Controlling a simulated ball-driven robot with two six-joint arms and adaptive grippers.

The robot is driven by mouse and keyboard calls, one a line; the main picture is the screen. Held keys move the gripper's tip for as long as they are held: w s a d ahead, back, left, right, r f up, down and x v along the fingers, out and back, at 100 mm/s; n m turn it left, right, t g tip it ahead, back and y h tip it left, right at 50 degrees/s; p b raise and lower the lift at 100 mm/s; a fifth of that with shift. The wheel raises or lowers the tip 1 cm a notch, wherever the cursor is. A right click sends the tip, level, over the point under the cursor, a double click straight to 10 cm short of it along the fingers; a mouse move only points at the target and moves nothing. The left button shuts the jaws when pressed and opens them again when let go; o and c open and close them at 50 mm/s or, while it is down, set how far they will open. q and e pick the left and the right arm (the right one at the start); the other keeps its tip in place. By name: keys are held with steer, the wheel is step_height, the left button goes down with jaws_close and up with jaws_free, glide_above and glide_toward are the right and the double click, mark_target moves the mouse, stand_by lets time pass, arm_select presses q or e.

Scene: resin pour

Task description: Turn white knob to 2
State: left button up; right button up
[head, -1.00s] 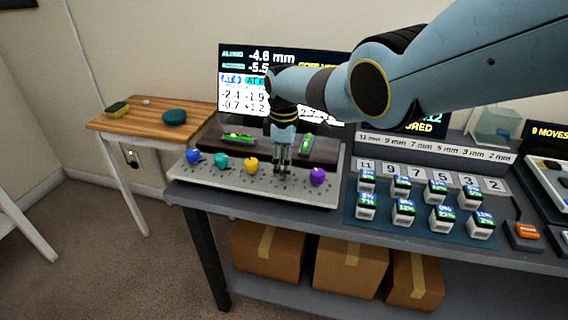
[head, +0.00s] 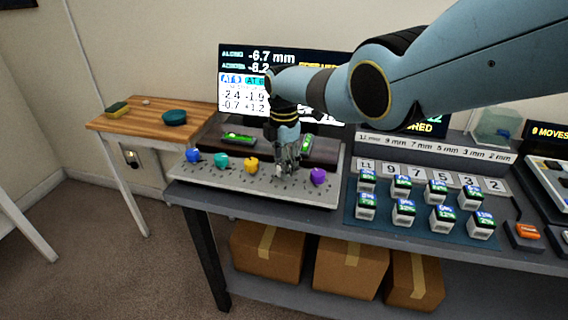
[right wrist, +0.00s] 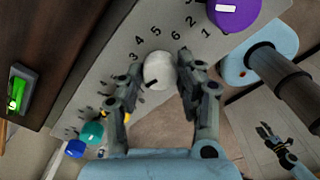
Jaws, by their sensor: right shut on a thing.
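The white knob (right wrist: 158,70) is between the two fingers of my right gripper (right wrist: 159,66) in the right wrist view. The fingers are shut on it from both sides. A dark mark on the knob's edge faces the lower left of that view. Printed numbers, 3 to 6 among them, curve around its left and upper side; others are hidden by the fingers. In the head view my right gripper (head: 287,163) points down onto the grey knob panel (head: 230,181) and mostly hides the knob. My left gripper (right wrist: 272,136) seems to show small at the lower right of the wrist view.
Blue (head: 193,156), teal (head: 221,160) and yellow (head: 251,166) knobs stand left of my right gripper; a purple knob (head: 318,176) is close on its right. A monitor (head: 236,62) stands behind the panel.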

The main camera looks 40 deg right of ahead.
stand_by(0.5)
steer(key=o, duration=1.1)
steer(key=shift+o, duration=0.2)
steer(key=shift+r, duration=0.1)
step_height(320, 180, up, 12)
